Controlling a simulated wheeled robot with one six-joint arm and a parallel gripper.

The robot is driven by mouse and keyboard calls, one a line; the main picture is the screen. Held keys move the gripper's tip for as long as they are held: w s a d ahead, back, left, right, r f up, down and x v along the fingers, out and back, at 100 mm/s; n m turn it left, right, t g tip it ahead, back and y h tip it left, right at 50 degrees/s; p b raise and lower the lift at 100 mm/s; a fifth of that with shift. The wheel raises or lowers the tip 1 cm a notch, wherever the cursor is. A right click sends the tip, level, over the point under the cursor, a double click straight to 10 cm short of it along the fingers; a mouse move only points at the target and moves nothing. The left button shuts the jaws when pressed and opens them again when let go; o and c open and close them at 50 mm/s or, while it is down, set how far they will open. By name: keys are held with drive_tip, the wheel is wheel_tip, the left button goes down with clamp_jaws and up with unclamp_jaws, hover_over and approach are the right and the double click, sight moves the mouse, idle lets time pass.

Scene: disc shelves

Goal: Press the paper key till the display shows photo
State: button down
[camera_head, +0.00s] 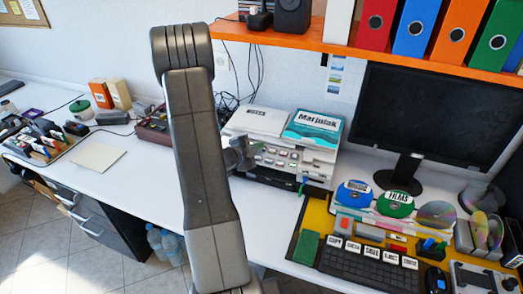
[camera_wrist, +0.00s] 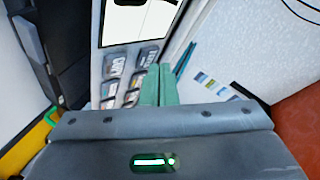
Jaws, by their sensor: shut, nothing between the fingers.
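The printer (camera_head: 318,155) stands on the white desk with rows of small keys (camera_head: 275,158) on its front. The wrist view shows these keys (camera_wrist: 115,66) close up, in two columns beside my fingers. The labels are too small and tilted to read, so I cannot tell which is the paper key. I cannot make out a display or its word. My gripper (camera_wrist: 156,72) has green fingers, shut and empty, just right of the keys. I cannot tell whether the tips touch the panel. In the head view my arm hides part of the printer's left side.
A white pad and a teal "Marjolak" box (camera_head: 314,128) lie on top of the printer. A monitor (camera_head: 435,118) stands to the right, with discs and a keyboard (camera_head: 370,264) in front. An orange shelf (camera_head: 350,45) with binders hangs above.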

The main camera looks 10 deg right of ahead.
drive_tip(key=shift+w+d+f+b, duration=0.1)
drive_tip(key=shift+w+f+b, duration=0.05)
drive_tip(key=shift+f+b, duration=0.2)
idle(0.7)
drive_tip(key=shift+r, duration=0.1)
drive_tip(key=shift+s+a+r, duration=0.25)
drive_tip(key=shift+s+r, duration=0.05)
drive_tip(key=shift+r, duration=0.35)
drive_tip(key=shift+p, duration=0.3)
drive_tip(key=shift+s+a+r+p, duration=0.15)
drive_tip(key=shift+s+r+p, duration=0.15)
drive_tip(key=shift+r, duration=0.25)
drive_tip(key=shift+s+a+r+p, duration=0.2)
drive_tip(key=shift+r+p, duration=0.15)
drive_tip(key=shift+r, duration=0.25)
drive_tip(key=shift+s+a+r+p, duration=0.1)
drive_tip(key=shift+s+r+p, duration=0.2)
drive_tip(key=shift+r, duration=0.25)
drive_tip(key=shift+s+a+r, duration=0.2)
drive_tip(key=shift+s+r, duration=0.05)
drive_tip(key=shift+r, duration=0.25)
